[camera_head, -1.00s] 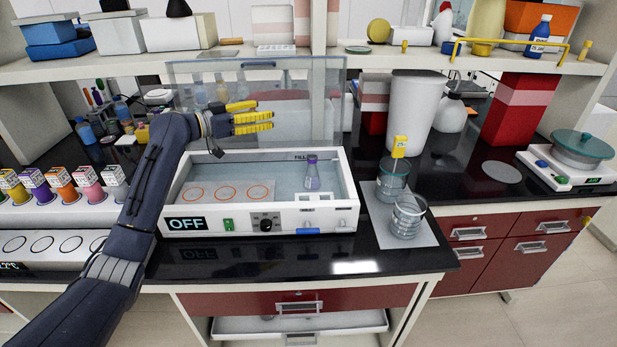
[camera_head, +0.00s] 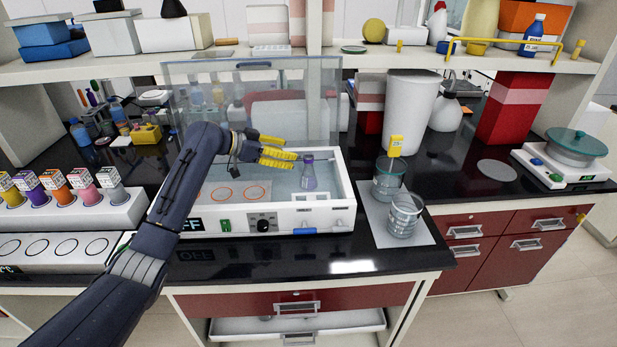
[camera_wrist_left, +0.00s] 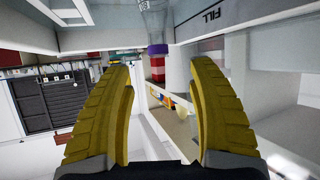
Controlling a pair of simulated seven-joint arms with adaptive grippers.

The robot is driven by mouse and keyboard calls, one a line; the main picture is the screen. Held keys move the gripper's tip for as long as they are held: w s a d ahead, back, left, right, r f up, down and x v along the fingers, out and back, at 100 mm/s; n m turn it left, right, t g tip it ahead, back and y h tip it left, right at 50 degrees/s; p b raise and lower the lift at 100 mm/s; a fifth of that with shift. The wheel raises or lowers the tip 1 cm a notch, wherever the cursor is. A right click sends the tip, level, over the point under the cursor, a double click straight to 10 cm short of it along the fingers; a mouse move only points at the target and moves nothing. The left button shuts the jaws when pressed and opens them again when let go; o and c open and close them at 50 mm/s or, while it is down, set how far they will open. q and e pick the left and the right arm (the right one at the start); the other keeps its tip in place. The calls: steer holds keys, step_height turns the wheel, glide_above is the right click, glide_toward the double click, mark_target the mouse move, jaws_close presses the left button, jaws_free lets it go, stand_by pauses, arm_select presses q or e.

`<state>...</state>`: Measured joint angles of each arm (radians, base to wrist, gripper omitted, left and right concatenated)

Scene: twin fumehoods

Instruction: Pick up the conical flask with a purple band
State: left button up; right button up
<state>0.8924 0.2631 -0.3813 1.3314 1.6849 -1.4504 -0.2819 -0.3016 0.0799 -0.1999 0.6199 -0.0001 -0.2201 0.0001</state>
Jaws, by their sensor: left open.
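The conical flask (camera_head: 308,175) is clear with a purple band near its neck. It stands upright in the right part of the white water bath (camera_head: 345,205). In the left wrist view the purple-banded flask (camera_wrist_left: 157,48) shows at the top, ahead of and between the fingers, and its far end is cut off by the frame edge. My left gripper (camera_head: 284,151) has yellow fingers and is open and empty. It is over the bath, to the left of the flask, with its fingers pointing toward it. The left wrist view also shows the open fingers (camera_wrist_left: 164,85). My right gripper is not in view.
The bath's clear raised lid (camera_head: 200,75) stands behind it. Two glass beakers (camera_head: 404,215) stand on a grey mat to the right. A rack of colored bottles (camera_head: 85,212) is at the left. A shelf (camera_head: 400,62) runs above the bench.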

mark_target(308, 157)
arm_select(q)
steer(key=shift+x, duration=4.2)
steer(key=shift+d+r, duration=0.1)
steer(key=shift+d, duration=0.05)
jaws_close()
